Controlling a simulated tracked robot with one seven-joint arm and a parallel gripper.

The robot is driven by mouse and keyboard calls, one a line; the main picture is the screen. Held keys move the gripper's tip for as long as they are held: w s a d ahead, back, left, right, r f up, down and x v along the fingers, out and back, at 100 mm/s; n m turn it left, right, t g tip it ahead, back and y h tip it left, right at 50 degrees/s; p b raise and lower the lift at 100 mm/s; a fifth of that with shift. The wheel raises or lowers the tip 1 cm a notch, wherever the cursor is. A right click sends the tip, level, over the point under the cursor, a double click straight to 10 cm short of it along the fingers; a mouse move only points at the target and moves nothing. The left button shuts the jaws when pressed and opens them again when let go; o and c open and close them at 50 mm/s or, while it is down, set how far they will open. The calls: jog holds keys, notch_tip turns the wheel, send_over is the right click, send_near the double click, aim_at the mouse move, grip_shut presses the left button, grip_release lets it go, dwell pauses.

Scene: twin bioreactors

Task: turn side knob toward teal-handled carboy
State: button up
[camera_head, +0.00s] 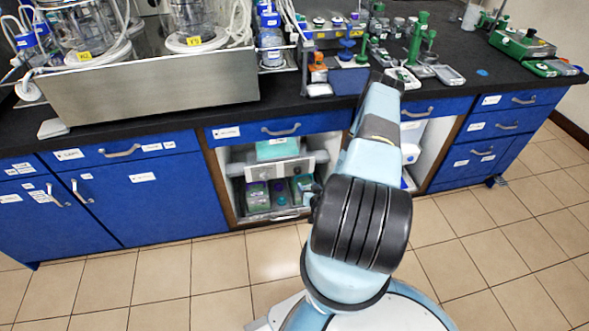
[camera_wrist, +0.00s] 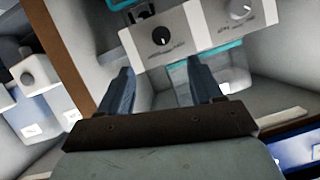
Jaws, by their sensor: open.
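A pale control panel with two knobs shows in the wrist view: a black knob (camera_wrist: 161,36) with a white mark and a silver knob (camera_wrist: 240,10) to its right. I cannot tell which is the side knob. My gripper (camera_wrist: 163,85) is open and empty, its fingers pointing toward the panel below the black knob; contact cannot be judged. In the head view a similar pale panel (camera_head: 272,170) spans the open cabinet. A teal-topped container (camera_head: 277,149) sits above it and a small teal item (camera_head: 303,185) below. I cannot tell which is the teal-handled carboy.
A brown cabinet edge (camera_wrist: 82,60) stands left of my gripper. The black bench top (camera_head: 290,100) carries bioreactors and tools above the blue cabinets. The tiled floor (camera_head: 180,270) is clear.

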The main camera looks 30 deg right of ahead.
aim_at(299, 173)
jog(key=x, duration=1.4)
jog(key=shift+w, duration=0.1)
jog(key=shift+d, duration=0.1)
jog(key=c, duration=1.1)
jog(key=shift+o, duration=0.2)
jog(key=m, duration=0.1)
jog(key=m+y, duration=0.1)
jog(key=shift+d+m+t+y, duration=0.2)
jog(key=shift+m+t+y, duration=0.1)
jog(key=shift+m+t, duration=0.1)
jog(key=shift+d+f+m+t+y, duration=0.15)
jog(key=shift+m+t+y, duration=0.55)
jog(key=shift+m, duration=1)
